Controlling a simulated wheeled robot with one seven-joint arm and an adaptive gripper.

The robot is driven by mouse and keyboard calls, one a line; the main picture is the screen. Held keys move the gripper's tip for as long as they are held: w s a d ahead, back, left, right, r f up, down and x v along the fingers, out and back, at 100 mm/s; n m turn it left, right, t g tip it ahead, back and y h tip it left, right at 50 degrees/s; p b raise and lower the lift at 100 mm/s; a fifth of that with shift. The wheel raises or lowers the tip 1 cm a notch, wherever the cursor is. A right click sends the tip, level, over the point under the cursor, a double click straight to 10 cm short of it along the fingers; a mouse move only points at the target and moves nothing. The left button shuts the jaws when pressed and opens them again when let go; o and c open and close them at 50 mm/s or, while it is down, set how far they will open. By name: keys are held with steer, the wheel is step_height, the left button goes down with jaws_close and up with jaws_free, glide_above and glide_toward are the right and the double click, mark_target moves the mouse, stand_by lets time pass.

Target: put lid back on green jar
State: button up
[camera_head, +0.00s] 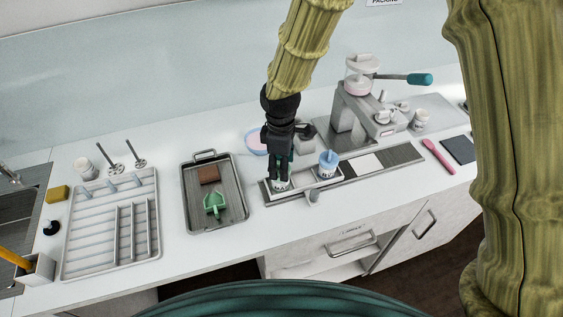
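My gripper (280,179) points down at the left end of a dark grey strip on the counter. I cannot tell whether the fingers hold anything. No jar is clearly green from here.
A grey tray (189,207) left of my gripper bears a green scoop (214,205) and a brown block (208,174). A white rack (78,252) lies further left. Bare counter shows between tray and rack.

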steer(key=shift+f, duration=0.45)
stand_by(1.3)
steer(key=o, duration=0.8)
steer(key=o, duration=0.5)
steer(key=shift+c, duration=0.2)
steer(key=shift+r, duration=0.1)
steer(key=shift+r+p, duration=2.05)
steer(key=shift+r, duration=0.15)
steer(key=shift+c, duration=0.4)
